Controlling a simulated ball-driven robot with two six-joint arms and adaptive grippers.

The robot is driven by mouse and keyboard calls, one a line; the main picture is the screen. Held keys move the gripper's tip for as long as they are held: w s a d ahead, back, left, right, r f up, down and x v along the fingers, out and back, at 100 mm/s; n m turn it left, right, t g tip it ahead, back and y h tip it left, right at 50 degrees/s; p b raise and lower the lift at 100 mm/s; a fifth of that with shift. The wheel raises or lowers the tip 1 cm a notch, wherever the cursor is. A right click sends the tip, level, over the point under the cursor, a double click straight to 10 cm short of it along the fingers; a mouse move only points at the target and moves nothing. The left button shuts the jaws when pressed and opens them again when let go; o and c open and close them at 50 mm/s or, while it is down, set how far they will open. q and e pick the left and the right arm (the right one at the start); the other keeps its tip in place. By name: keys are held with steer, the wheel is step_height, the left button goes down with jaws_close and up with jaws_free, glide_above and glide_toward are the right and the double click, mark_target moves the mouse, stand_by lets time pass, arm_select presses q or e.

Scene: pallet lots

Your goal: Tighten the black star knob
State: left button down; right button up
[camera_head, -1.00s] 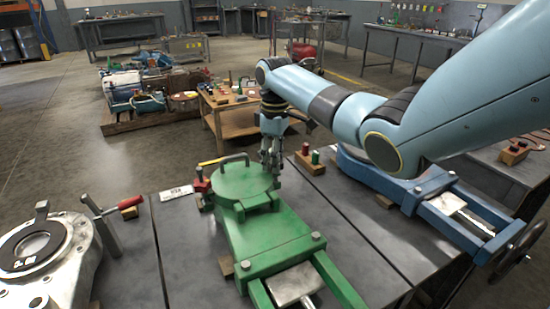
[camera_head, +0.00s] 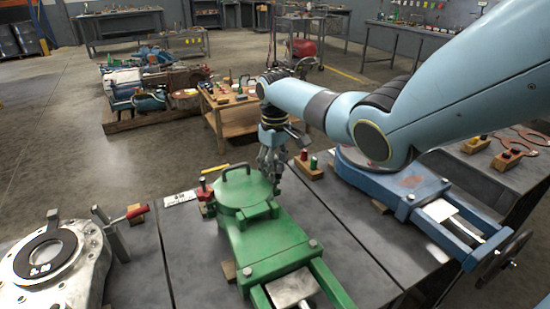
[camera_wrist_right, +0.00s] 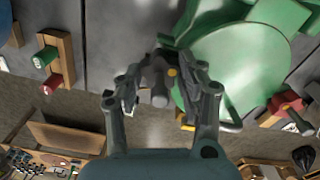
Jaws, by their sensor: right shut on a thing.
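The green valve body (camera_head: 268,245) lies on the dark bench, with a round lid and a loop handle on top. It also shows in the right wrist view (camera_wrist_right: 240,65). My right gripper (camera_head: 272,178) points down at the right edge of the lid. In the right wrist view its fingers (camera_wrist_right: 160,85) are closed around a small dark grey piece (camera_wrist_right: 158,94), which I take for the black star knob. Its star shape is mostly hidden by the fingers. A small yellow spot shows beside it. My left gripper is not in view.
A blue valve (camera_head: 405,190) stands right of the green one, under my right arm. A silver flanged housing (camera_head: 85,262) is at the left. A wooden block with red and green pieces (camera_head: 308,166) sits close to the right gripper. A red-handled part (camera_head: 205,190) is left of the lid.

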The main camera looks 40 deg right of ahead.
steer(key=m+p, duration=0.2)
steer(key=m, duration=0.1)
steer(key=shift+r+m, duration=0.15)
steer(key=shift+m, duration=0.25)
steer(key=shift+d+m+p, duration=0.1)
steer(key=shift+m+p, duration=0.8)
steer(key=shift+m, duration=1.3)
steer(key=o, duration=1.2)
steer(key=shift+c, duration=0.2)
step_height(320, 180, up, 12)
steer(key=shift+f, duration=0.15)
